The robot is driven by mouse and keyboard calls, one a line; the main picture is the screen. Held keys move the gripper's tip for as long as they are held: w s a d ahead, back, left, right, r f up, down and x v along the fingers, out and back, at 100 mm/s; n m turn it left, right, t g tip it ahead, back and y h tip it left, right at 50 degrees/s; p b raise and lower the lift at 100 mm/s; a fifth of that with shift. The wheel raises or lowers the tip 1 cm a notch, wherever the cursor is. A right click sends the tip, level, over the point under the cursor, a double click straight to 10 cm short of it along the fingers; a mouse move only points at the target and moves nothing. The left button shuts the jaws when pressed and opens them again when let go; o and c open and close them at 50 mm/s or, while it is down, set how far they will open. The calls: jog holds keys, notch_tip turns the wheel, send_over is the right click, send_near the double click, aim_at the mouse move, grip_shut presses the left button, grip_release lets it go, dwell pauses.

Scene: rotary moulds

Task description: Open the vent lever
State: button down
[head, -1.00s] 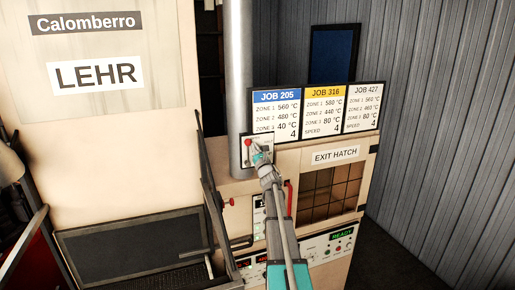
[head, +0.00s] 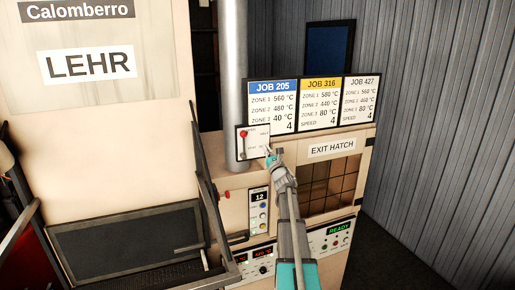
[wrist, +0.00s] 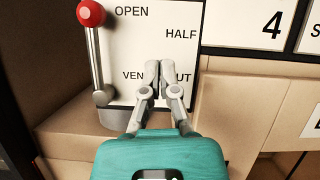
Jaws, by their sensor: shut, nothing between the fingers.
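The vent lever (wrist: 96,60) is a grey metal bar with a red knob (wrist: 91,13) on top. It stands nearly upright at the left of a white panel (wrist: 150,58), with its knob beside the word OPEN. HALF is printed at the right and VENT lower down; a word ending in UT is partly hidden by my fingers. In the head view the red knob (head: 243,133) shows at the panel's left side. My gripper (wrist: 165,66) is shut and empty, in front of the panel's lower part, to the right of the lever and apart from it.
A metal pipe (head: 235,60) rises behind the panel. Job boards (head: 272,106) stand to the right. Below are the exit hatch (head: 328,185) and control panels (head: 332,238). A dark metal frame (head: 205,180) is at the left.

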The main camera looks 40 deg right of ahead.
jog(key=shift+s+d+f+b, duration=0.15)
jog(key=shift+s+f, duration=0.1)
jog(key=shift+s, duration=0.65)
jog(key=shift+s+d+f+b, duration=0.1)
jog(key=shift+s+f+b, duration=0.1)
jog(key=shift+s, duration=0.7)
jog(key=shift+a, duration=0.1)
